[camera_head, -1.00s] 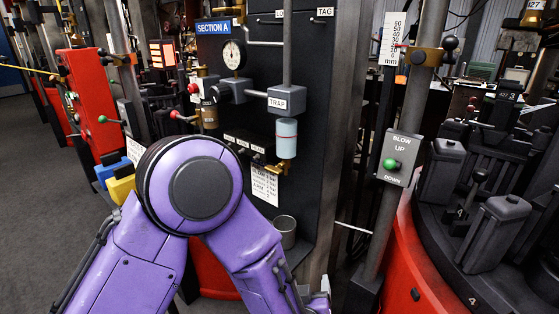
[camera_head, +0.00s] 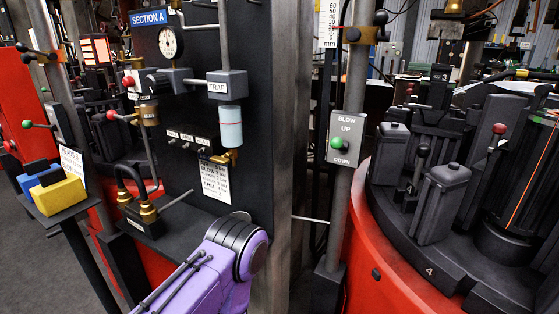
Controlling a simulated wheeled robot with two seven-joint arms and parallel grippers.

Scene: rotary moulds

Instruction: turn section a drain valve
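The dark Section A panel (camera_head: 188,100) stands left of centre, under a blue sign (camera_head: 149,17) reading SECTION A. A grey box labelled TRAP (camera_head: 227,84) is mounted on it, with a pale blue, clear-looking bowl (camera_head: 230,127) below. A small brass valve or fitting (camera_head: 228,157) sits at the bottom of the bowl. Its handle position is too small to tell. A purple arm link of mine (camera_head: 205,277) shows at the bottom, below the panel and apart from the valve. Neither of my grippers is in view.
A pressure gauge (camera_head: 171,42) is above left of the trap. Black hoses with brass fittings (camera_head: 148,209) stand on a ledge at the panel's foot. A grey post with a BLOW UP/DOWN box (camera_head: 345,138) and a red-based rotary machine (camera_head: 372,246) are to the right.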

